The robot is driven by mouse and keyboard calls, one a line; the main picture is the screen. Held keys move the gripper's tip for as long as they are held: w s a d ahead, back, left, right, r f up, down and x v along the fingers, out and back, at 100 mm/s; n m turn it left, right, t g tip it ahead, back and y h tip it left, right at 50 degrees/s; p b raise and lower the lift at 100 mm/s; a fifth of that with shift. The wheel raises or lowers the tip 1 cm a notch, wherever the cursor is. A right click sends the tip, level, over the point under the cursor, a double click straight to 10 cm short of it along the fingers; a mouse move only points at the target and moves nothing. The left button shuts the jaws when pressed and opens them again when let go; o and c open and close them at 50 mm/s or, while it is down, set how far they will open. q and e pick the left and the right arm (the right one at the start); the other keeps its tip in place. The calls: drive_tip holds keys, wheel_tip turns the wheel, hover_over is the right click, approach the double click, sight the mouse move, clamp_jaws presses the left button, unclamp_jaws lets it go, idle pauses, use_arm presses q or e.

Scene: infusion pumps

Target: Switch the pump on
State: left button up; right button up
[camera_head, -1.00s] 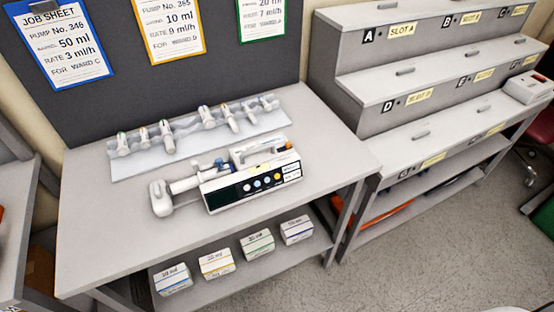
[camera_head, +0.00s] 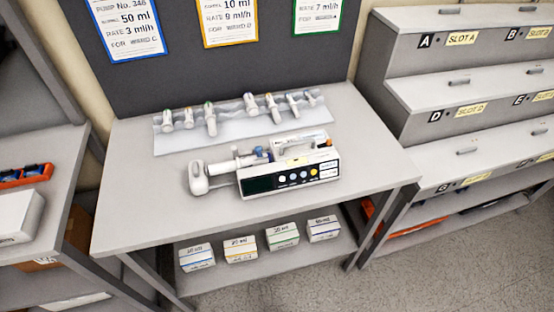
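The infusion pump (camera_head: 290,176) lies on the grey table (camera_head: 130,205) near its front edge. It is a white syringe pump with a dark screen (camera_head: 259,184) at the left of its front face. Beside the screen is a row of round buttons (camera_head: 298,177), some pale and one yellow. The screen looks dark, with no readout visible. A plunger head (camera_head: 197,178) sticks out at the pump's left end. Neither of my grippers is in view.
Boxes (camera_head: 240,248) sit on the shelf below. A stepped slot rack (camera_head: 420,90) stands right, another shelf unit (camera_head: 40,170) left. Job sheets (camera_head: 228,22) hang behind. The table's front left is clear.

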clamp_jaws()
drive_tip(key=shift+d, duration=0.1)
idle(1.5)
